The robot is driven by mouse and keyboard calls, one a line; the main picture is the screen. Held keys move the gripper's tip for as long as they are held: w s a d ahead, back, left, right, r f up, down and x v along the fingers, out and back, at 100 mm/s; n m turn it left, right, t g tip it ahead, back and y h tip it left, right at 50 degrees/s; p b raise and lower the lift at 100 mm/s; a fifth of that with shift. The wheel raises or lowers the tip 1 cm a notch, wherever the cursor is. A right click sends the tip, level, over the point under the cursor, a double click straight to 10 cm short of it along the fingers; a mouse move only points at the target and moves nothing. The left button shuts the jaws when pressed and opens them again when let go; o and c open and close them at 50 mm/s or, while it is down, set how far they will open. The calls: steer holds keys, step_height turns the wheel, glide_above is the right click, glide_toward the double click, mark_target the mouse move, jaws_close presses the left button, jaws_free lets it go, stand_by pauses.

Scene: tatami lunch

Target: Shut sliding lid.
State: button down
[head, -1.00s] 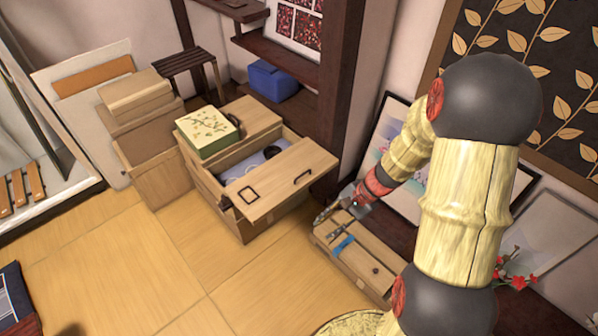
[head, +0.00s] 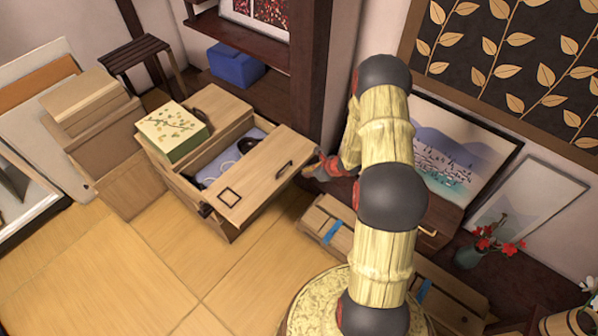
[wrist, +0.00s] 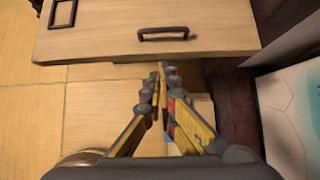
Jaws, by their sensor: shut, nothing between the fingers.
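The sliding lid (head: 258,178) is a flat wooden board on a wooden chest (head: 212,218). It has a dark handle (head: 284,169) near its right end and a dark square frame (head: 229,197). The lid sticks out past the chest's right side, leaving an opening with grey-blue contents (head: 232,162). My gripper (head: 316,169) is just right of the lid's outer end, partly hidden by my arm. In the wrist view, my shut, empty gripper (wrist: 159,68) points at the lid (wrist: 110,35), with its tips just short of the near edge, below the handle (wrist: 163,34).
A green patterned box (head: 172,131) stands on the chest's fixed top (head: 219,106). A dark post (head: 311,75) and shelf with a blue box (head: 236,66) stand behind. A low wooden box (head: 325,225) lies near my arm. Stacked boxes (head: 90,108) stand left. The front floor is clear.

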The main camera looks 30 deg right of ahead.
steer(key=b+x, duration=0.1)
steer(key=x, duration=0.3)
steer(key=w+r+b+x, duration=0.1)
steer(key=x, duration=0.2)
steer(key=b+x, duration=0.1)
steer(key=x, duration=0.3)
steer(key=shift+w+a, duration=0.45)
steer(key=shift+w, duration=0.05)
steer(key=shift+w, duration=0.15)
